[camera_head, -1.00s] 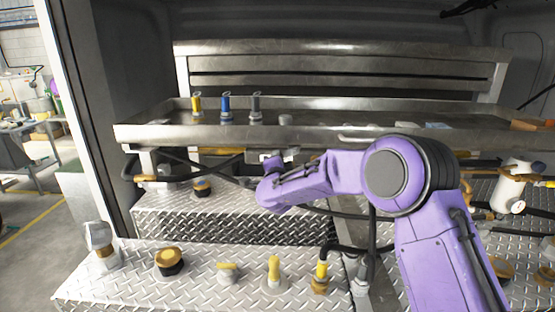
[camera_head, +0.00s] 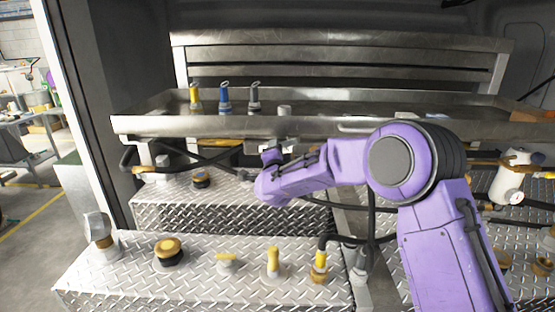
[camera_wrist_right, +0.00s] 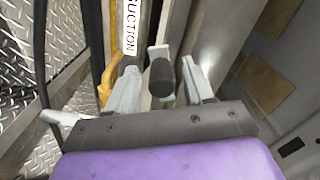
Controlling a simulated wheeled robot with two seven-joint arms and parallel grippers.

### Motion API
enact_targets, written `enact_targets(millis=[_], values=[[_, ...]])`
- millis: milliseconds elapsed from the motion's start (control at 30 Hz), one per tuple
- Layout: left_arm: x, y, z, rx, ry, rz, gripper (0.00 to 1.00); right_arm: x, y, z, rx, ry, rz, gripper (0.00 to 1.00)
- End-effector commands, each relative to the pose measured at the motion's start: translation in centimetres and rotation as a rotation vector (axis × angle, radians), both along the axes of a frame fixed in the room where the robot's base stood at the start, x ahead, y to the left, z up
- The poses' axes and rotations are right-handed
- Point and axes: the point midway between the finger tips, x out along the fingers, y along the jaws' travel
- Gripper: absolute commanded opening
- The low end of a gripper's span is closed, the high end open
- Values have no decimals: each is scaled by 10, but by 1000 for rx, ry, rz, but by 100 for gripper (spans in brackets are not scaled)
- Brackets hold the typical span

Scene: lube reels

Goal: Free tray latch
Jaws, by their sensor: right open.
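The metal tray (camera_head: 330,126) spans the back of the bay in the head view, above the tread-plate steps. My right arm reaches in from the right, and its wrist is just below the tray's front edge. In the right wrist view my right gripper (camera_wrist_right: 161,88) is open. A black cylindrical knob (camera_wrist_right: 161,77), apparently the latch handle, stands between its two pale fingers, with a light metal plate just behind it. Gaps show beside the knob, so the fingers do not look closed on it. The knob is not clearly visible in the head view. My left gripper is out of view.
Yellow, blue and grey fittings (camera_head: 225,98) stand on the tray. Several capped fittings (camera_head: 169,250) sit on the lower step. Black hoses (camera_head: 372,215) run below the tray.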

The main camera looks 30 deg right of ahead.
Motion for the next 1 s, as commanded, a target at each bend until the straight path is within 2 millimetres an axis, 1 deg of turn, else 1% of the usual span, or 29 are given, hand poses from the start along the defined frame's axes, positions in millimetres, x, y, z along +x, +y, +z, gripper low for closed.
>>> enact_targets(millis=[33, 200, 300, 400, 533, 1000], values=[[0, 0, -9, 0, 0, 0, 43, -9, 6, -4, -1, -1, 3, 52], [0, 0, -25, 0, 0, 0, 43, -45, 28, -5, -1, -1, 2, 52], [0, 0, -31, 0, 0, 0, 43, -62, 38, -4, -2, -1, 1, 52], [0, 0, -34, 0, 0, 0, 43, -74, 44, -2, -1, -1, -1, 52], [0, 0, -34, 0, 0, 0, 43, -80, 47, -2, -1, 1, -2, 52], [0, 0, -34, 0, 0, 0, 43, -79, 48, -1, -1, 1, -1, 52]])
